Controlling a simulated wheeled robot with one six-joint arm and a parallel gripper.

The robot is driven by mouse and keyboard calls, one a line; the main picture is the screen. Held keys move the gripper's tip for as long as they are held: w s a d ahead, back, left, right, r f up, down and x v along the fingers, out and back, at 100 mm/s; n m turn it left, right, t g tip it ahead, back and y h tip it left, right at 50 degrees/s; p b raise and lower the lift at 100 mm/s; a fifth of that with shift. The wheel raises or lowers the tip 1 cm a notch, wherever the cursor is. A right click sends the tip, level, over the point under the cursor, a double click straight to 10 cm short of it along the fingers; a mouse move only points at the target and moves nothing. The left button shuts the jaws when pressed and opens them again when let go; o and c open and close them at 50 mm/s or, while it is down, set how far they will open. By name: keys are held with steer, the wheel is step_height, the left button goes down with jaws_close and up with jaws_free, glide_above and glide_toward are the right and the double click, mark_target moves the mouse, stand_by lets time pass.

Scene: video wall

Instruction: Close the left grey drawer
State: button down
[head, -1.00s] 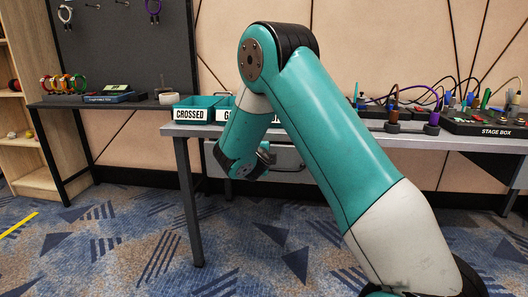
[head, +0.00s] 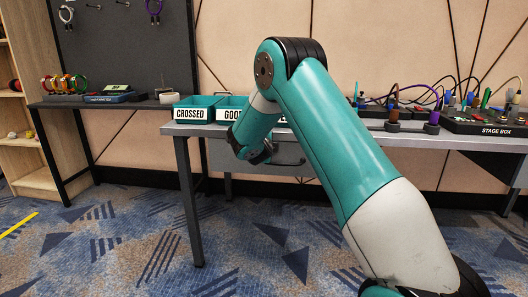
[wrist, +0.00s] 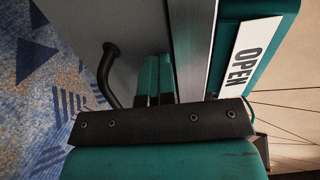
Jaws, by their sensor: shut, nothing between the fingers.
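The left grey drawer (head: 222,156) is under the grey table, partly hidden behind my arm in the head view. In the wrist view its plain grey front (wrist: 88,22) fills the upper left, with a curved black handle (wrist: 110,72). The front lies close to the table edge; I cannot tell whether a gap remains. My gripper (head: 264,152) is in front of the drawer, below the tabletop. In the wrist view my gripper's teal fingers (wrist: 155,62) are together and empty, at the drawer front and right of the handle. Whether they touch the front is unclear.
The grey table's edge (wrist: 197,40) runs close beside my fingers. Labelled teal bins stand above it: CROSSED (head: 194,113), GOOD (head: 230,113) and OPEN (wrist: 247,55). A stage box (head: 490,125) with cables sits at the right. The carpet before the table is clear.

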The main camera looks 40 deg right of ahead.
steer(key=shift+w+d+r, duration=0.15)
steer(key=shift+d, duration=0.05)
steer(key=shift+s+a+f+b, duration=0.2)
steer(key=shift+s+f+b, duration=0.15)
steer(key=shift+b, duration=0.3)
steer(key=b+v, duration=0.1)
steer(key=v, duration=1.2)
steer(key=shift+s+a+f, duration=0.25)
steer(key=shift+a+f, duration=0.05)
steer(key=shift+a, duration=0.05)
steer(key=shift+a, duration=0.1)
